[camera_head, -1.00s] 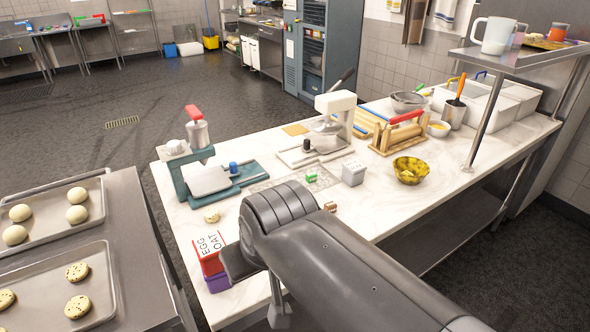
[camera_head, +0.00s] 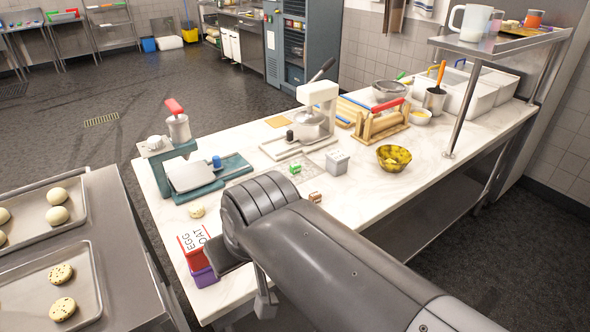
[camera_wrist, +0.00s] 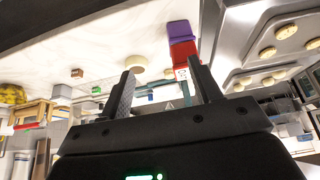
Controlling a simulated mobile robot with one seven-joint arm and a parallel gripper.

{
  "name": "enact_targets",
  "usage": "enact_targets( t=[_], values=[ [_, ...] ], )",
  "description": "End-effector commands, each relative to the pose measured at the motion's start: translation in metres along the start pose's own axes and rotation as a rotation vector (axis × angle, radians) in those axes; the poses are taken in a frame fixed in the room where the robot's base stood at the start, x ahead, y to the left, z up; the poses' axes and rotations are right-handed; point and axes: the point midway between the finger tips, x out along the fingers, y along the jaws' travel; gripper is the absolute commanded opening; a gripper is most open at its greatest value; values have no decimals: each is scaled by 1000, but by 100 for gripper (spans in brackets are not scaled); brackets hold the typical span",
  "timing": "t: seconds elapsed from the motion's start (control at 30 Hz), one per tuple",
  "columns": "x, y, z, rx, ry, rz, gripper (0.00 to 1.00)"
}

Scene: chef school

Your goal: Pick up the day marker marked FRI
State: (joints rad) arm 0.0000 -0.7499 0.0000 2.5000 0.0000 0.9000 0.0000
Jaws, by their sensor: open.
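Small blocks that could be day markers lie on the white marble table: a green one (camera_head: 295,168) and a brown one (camera_head: 315,197) with pale marks. No lettering on them is readable, so I cannot tell which is marked FRI. In the wrist view the brown block (camera_wrist: 77,73) and green block (camera_wrist: 97,90) are left of my gripper (camera_wrist: 161,68). Its two dark fingers are apart, with nothing held between them. In the head view my arm hides most of the gripper, near the table's front edge.
Red and purple boxes (camera_head: 195,244) lettered EGG and OAT stand at the table's left front. A round pale piece (camera_head: 197,212), a grey box (camera_head: 337,162), a yellow bowl (camera_head: 394,158) and presses surround the blocks. A metal shelf (camera_head: 490,48) overhangs the right.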

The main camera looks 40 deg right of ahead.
Motion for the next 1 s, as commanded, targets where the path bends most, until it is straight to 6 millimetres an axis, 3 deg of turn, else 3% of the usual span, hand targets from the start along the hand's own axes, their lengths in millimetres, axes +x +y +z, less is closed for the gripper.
enact_targets(
  t=[0.27, 0.57, 0.77, 1.0],
  values=[
    [7, -3, -8, 97, -29, -41, 58],
    [48, -5, -65, 665, -149, -254, 58],
    [82, 17, -114, 1101, -201, -394, 58],
    [130, 79, -170, 1637, -221, -557, 58]
  ],
)
